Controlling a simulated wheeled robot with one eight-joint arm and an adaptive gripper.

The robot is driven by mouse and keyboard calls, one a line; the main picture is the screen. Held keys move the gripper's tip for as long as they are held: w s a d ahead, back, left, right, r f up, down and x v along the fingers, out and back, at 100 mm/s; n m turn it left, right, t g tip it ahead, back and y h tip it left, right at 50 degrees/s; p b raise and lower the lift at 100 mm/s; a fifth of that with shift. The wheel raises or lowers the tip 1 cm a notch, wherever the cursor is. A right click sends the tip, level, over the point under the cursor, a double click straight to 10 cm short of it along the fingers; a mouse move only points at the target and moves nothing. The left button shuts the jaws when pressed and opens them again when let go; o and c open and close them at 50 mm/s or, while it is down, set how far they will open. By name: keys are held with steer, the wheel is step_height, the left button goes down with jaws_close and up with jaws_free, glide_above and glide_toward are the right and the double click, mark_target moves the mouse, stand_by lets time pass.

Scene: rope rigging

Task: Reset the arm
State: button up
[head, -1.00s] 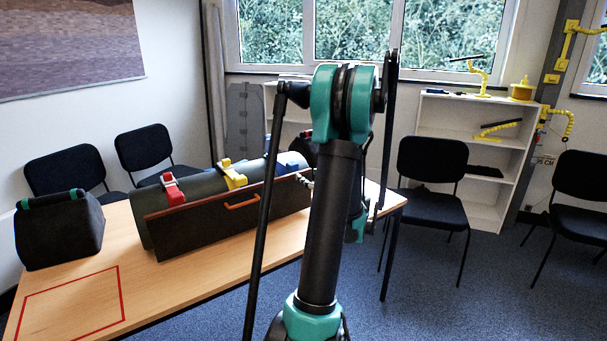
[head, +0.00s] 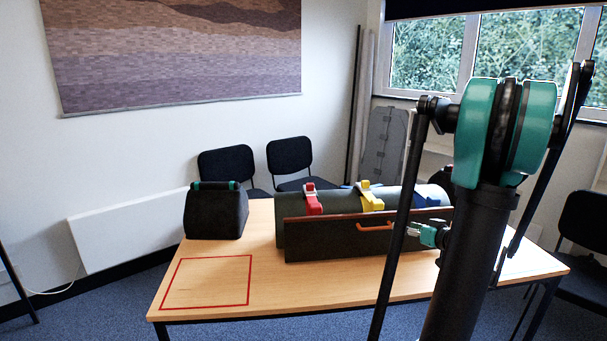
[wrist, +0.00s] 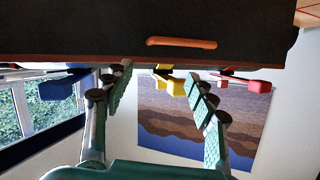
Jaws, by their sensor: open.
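My gripper (head: 415,232) shows just left of my arm column in the head view, near the front of the dark board (head: 340,240). In the wrist view my gripper (wrist: 165,105) has its two teal-padded fingers spread wide with nothing between them. That view appears upside down. The board's orange handle (wrist: 181,43) shows above the fingers there, apart from them. The handle also shows in the head view (head: 375,227). My arm stands upright at the right of the head view and hides part of the table.
A grey-green cylinder (head: 331,203) with red (head: 313,199), yellow (head: 371,196) and blue clamps lies behind the board. A dark weighted block (head: 216,213) stands left on the table (head: 265,306). A red-outlined square (head: 207,281) is empty. Chairs stand behind.

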steer(key=s+a+f+g, duration=0.3)
steer(key=s+a, duration=0.3)
steer(key=a, duration=0.2)
steer(key=s+a+f+g, duration=0.3)
steer(key=s+a+f, duration=0.15)
steer(key=a, duration=0.35)
steer(key=s+f+m+g+h, duration=0.1)
steer(key=s+f+h, duration=0.1)
steer(key=s, duration=0.5)
steer(key=s+f+g+h, duration=0.2)
steer(key=s, duration=0.5)
steer(key=shift+a+f+m+h, duration=0.25)
steer(key=shift+a+m+h, duration=0.05)
steer(key=shift+a+m, duration=0.1)
